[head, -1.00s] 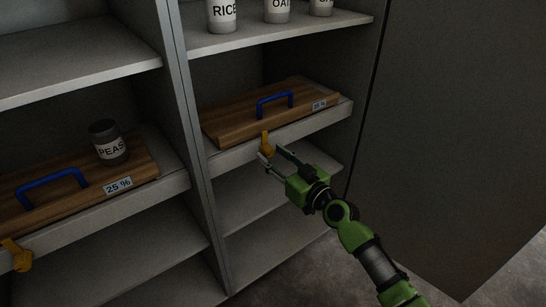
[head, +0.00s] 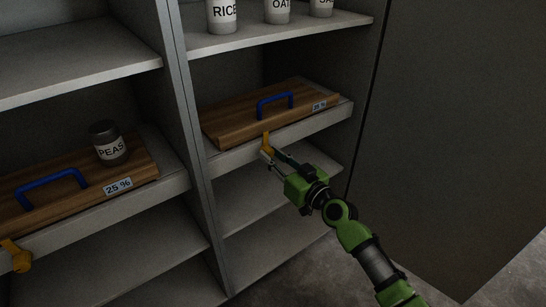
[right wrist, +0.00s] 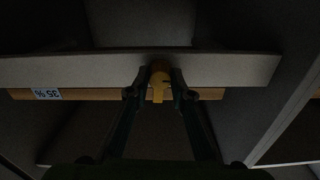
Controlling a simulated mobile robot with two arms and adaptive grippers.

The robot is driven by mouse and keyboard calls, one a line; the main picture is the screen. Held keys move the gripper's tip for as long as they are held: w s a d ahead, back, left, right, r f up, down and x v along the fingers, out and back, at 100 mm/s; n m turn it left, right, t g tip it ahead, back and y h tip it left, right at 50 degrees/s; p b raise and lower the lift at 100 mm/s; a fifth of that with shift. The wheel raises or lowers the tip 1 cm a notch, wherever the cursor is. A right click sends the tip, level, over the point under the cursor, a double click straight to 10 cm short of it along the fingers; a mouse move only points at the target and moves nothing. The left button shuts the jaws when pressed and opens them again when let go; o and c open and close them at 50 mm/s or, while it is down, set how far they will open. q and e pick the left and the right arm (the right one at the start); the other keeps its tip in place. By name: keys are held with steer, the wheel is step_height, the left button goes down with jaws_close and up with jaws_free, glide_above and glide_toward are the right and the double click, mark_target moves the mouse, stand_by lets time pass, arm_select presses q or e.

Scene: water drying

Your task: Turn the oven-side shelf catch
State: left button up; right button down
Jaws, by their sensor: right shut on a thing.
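A yellow shelf catch (head: 266,141) sits on the front edge of the right-hand shelf, below a wooden board (head: 238,118) with a blue handle (head: 275,101). My right gripper (head: 269,156) is shut on this catch. In the right wrist view the catch (right wrist: 158,86) stands between the two fingers (right wrist: 158,92), with the shelf edge across the picture. A second yellow catch (head: 16,256) sits on the left-hand shelf edge, below another board with a blue handle (head: 52,184). My left gripper is not in view.
A PEAS jar (head: 108,143) stands on the left board, near a 25 % label (head: 118,186). RICE (head: 221,16) and other jars stand on the upper right shelf. A cabinet divider (head: 190,130) separates the bays. The lower shelves are bare.

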steer(key=shift+m, duration=1.2)
steer(key=m, duration=0.2)
steer(key=shift+m, duration=2.2)
steer(key=m, duration=0.3)
steer(key=shift+m, duration=0.3)
steer(key=shift+r+m, duration=0.1)
steer(key=shift+m, duration=0.3)
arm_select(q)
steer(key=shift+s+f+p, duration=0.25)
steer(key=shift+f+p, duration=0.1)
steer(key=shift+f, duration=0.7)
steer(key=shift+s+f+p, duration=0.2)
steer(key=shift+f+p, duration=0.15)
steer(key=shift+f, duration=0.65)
arm_select(e)
steer(key=shift+d+m, duration=0.1)
steer(key=shift+m, duration=2)
